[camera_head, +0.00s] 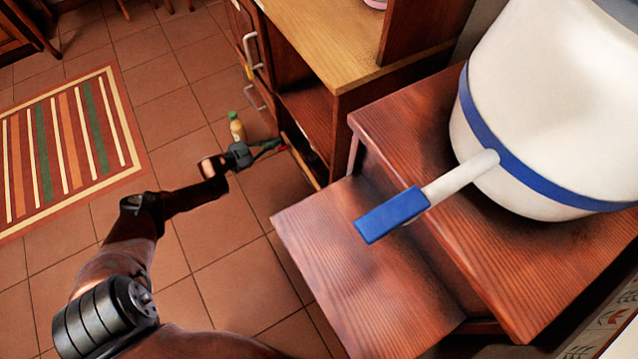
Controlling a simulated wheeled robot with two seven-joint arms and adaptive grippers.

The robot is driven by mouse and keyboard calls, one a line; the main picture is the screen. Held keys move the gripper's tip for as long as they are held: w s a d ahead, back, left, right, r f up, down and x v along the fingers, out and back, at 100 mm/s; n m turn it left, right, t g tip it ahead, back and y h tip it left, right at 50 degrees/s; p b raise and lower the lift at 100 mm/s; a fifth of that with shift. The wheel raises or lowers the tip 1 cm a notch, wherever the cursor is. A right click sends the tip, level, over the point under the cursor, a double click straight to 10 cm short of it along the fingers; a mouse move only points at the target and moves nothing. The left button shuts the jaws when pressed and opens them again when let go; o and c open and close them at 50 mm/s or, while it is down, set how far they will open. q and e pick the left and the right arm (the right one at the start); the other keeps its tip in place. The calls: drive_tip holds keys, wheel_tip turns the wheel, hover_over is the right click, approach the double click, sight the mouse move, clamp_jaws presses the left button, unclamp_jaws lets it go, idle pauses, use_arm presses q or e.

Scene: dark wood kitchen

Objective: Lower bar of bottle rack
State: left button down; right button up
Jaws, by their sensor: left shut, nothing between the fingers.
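My left gripper (272,147) reaches in from the left, low beside the open cabinet. A small yellowish bottle with a green cap (237,128) stands just behind the gripper. A light wooden bar (301,162) runs along the bottom of the cabinet opening, close to the fingertips. I cannot tell whether the fingers touch it. Whatever else belongs to the bottle rack is hidden inside the dark cabinet. My right gripper is not in view.
A wooden step stool (365,265) stands right of my arm, carrying a large white pot (545,110) with a blue-ended handle jutting left. The cabinet (315,35) has metal handles on its front. Tiled floor (190,120) is open to the left, with a striped rug (65,145).

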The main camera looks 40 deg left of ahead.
use_arm(q)
drive_tip(key=shift+a+f, duration=0.15)
drive_tip(key=shift+f, duration=0.55)
drive_tip(key=s+a+r+p, duration=0.3)
drive_tip(key=s+r+p, duration=0.2)
drive_tip(key=s, duration=0.4)
drive_tip(key=shift+a+r+p, duration=0.3)
drive_tip(key=shift+a+r, duration=0.1)
drive_tip(key=shift+r, duration=0.2)
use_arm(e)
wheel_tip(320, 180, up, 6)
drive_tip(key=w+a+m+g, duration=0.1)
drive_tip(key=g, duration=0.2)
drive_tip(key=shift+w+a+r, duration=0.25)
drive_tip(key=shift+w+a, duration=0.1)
